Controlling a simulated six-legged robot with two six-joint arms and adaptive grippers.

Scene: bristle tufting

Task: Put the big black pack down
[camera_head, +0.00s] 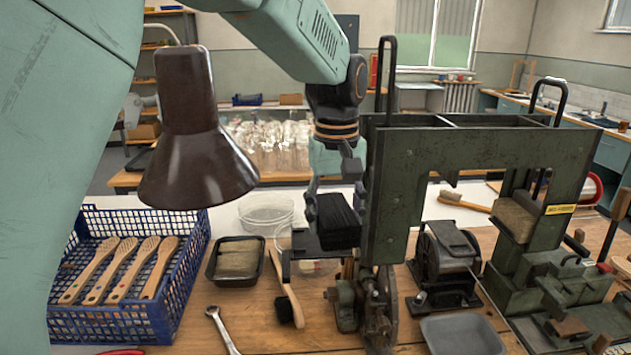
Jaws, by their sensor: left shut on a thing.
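The big black pack (337,218) is a dark block of bristles near the middle of the view, just left of the green machine frame. My left gripper (332,200) reaches down from above and is shut on the pack. The pack looks to be above the wooden bench, by a dark plate of the machine (325,252); I cannot tell whether it touches that plate. The arm and the machine frame hide part of the gripper. My right gripper is not in view.
A blue crate (185,300) with wooden brush backs stands at left, under a brown lamp (192,140). A black tray (213,275), a clear round dish (266,204), a wooden-handled brush (285,280) and a wrench (221,330) lie nearby. A grey tray (428,325) sits in front.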

